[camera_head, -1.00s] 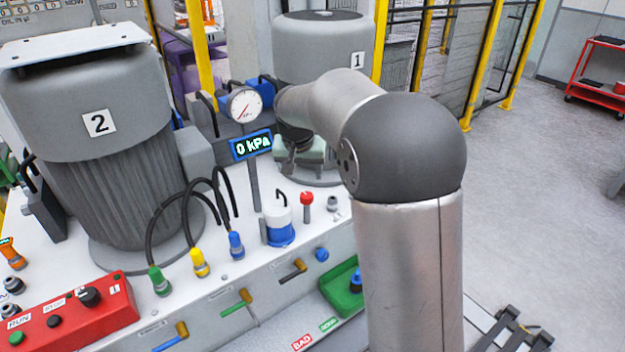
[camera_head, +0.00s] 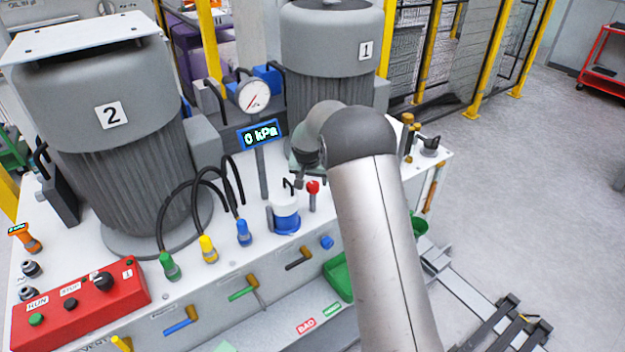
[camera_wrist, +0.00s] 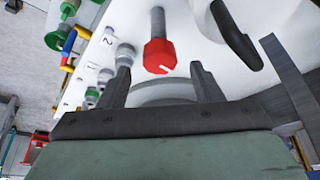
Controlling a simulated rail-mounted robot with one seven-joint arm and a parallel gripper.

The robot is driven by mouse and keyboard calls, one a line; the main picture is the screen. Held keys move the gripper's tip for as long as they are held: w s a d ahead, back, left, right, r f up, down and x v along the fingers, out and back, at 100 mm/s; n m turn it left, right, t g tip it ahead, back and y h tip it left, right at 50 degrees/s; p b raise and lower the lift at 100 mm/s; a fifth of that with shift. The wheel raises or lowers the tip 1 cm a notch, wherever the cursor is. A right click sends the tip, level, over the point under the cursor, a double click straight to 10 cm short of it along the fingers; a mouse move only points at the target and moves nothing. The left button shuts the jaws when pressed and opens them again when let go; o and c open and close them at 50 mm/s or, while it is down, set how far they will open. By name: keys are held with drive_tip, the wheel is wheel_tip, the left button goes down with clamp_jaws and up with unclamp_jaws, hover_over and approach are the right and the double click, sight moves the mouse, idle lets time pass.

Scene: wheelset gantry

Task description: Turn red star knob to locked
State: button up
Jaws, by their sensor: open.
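The red knob (camera_head: 313,187) stands upright on a grey stem on the white bench top, just right of the blue-and-white canister (camera_head: 285,218). In the wrist view the red knob (camera_wrist: 160,56) is faceted, with a small white mark at its edge. My gripper (camera_wrist: 160,78) is open; its two fingers point towards the knob, one on each side of it in the picture. The knob appears beyond the fingertips, with no contact visible. In the head view my gripper (camera_head: 306,165) is above and behind the knob, its fingers unclear there.
The canister's black handle (camera_wrist: 236,35) is close on the right in the wrist view. A gauge post with a 0 kPa display (camera_head: 262,135), hoses with a blue connector (camera_head: 243,233), and large motor 1 (camera_head: 330,45) stand around. A red control box (camera_head: 80,305) is front left.

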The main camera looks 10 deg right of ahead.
sight(313, 189)
drive_tip(key=shift+x, duration=1.45)
drive_tip(key=c, duration=1)
